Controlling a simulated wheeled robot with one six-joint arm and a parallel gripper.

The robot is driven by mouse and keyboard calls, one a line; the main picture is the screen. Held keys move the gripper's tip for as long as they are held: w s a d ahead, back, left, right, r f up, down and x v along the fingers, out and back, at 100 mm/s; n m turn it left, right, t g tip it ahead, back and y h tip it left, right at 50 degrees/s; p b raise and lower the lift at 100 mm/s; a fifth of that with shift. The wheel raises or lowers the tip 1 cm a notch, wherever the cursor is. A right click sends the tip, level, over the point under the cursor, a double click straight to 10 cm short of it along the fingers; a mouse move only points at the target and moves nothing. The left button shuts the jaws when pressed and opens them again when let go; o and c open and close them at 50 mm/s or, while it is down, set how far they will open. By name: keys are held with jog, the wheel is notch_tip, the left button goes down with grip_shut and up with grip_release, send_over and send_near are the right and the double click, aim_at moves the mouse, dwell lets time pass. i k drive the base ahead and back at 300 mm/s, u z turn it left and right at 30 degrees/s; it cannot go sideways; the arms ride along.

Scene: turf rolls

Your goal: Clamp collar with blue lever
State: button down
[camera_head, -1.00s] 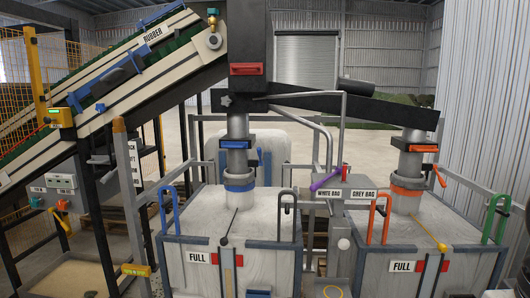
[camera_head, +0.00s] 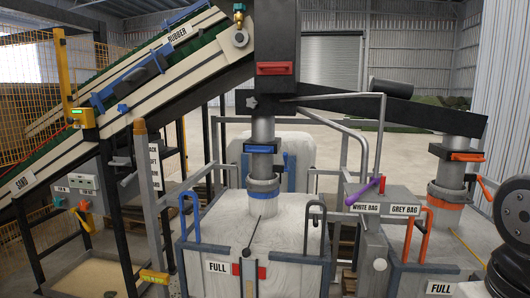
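A grey spout (camera_head: 263,131) comes down to the white bag marked FULL in the middle. A collar with a blue band (camera_head: 263,193) sits around the spout's lower end at the bag's top. A blue lever (camera_head: 290,172) stands upright just right of the spout, above the collar. A blue bracket (camera_head: 262,149) crosses the spout higher up. Whether the collar is tight on the bag's neck cannot be told. Dark rounded links, which look like my arm, show at the right edge. My gripper is not in view.
The white bag (camera_head: 285,240) stands in a frame with a blue hooked bar (camera_head: 190,215) and a dark one (camera_head: 313,225). A purple lever (camera_head: 364,191) is right of it. A second spout with an orange collar (camera_head: 446,193) stands farther right. A conveyor (camera_head: 150,105) slopes at left.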

aim_at(285, 154)
jog(key=u, duration=0.05)
jog(key=i, duration=1.05)
jog(key=z, duration=0.3)
